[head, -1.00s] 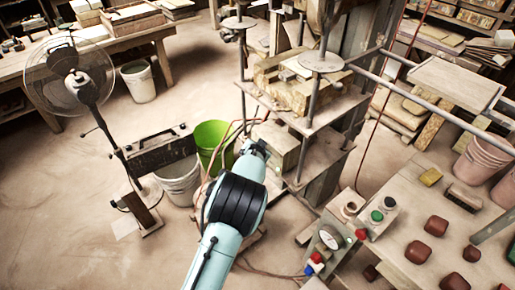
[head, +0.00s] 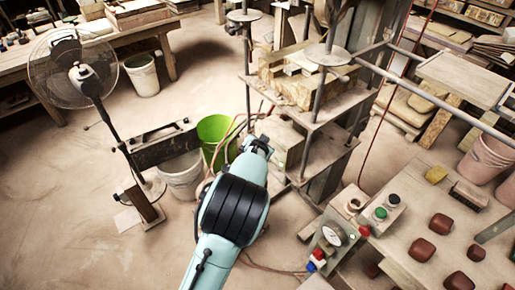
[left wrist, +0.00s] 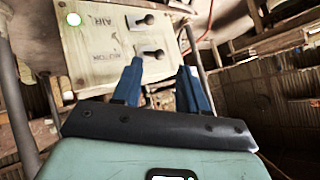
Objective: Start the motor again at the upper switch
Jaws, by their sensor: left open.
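In the left wrist view a pale switch panel (left wrist: 105,48) carries two dark toggle switches, one by the label "AIR" and one by the label "MOTOR". The AIR switch (left wrist: 148,20) is higher in the picture, and the MOTOR switch (left wrist: 153,53) sits below it. Contact cannot be told. In the head view my left gripper (head: 258,145) is beside the press; the panel's face is not seen there.
The press frame (head: 312,120) stands just right of my left gripper. A green bucket (head: 215,128) and a grey bucket (head: 182,177) are at its left, beyond them a fan (head: 72,70).

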